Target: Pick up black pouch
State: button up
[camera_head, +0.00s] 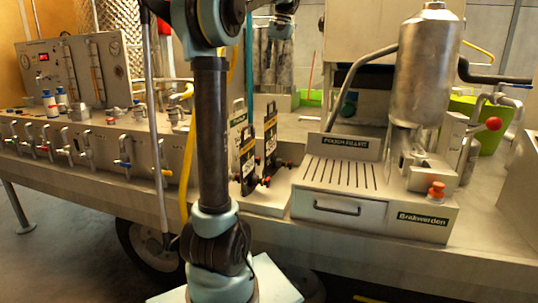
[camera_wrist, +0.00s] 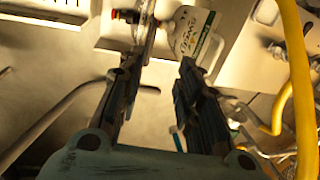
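I cannot make out a black pouch for certain in either view. Two upright dark pieces with pale and yellow labels stand near the trailer's middle in the head view, the nearer labelled piece (camera_head: 247,160) and the farther labelled piece (camera_head: 270,135); I cannot tell if either is a pouch. In the wrist view my gripper (camera_wrist: 158,68) has its two dark fingers apart, with no object held between them. A pale labelled piece with a green band (camera_wrist: 193,36) shows beyond the fingertips. In the head view the fingers cannot be made out.
The trailer deck (camera_head: 280,203) carries a steel cylinder (camera_head: 428,65), a slotted drawer box (camera_head: 338,192) and a valve panel (camera_head: 75,72). A red knob (camera_head: 436,190) stands at the box's right. A yellow hose (camera_wrist: 302,90) runs along the wrist view's right side.

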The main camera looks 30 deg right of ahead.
aim_at(271, 103)
jog(key=f, duration=0.5)
jog(key=w+f, duration=0.1)
jog(key=f, duration=0.5)
jog(key=w+f, duration=0.1)
jog(key=f, duration=0.4)
jog(key=shift+a+f, duration=0.1)
jog(key=shift+f, duration=0.05)
jog(key=shift+c, duration=0.2)
grip_shut()
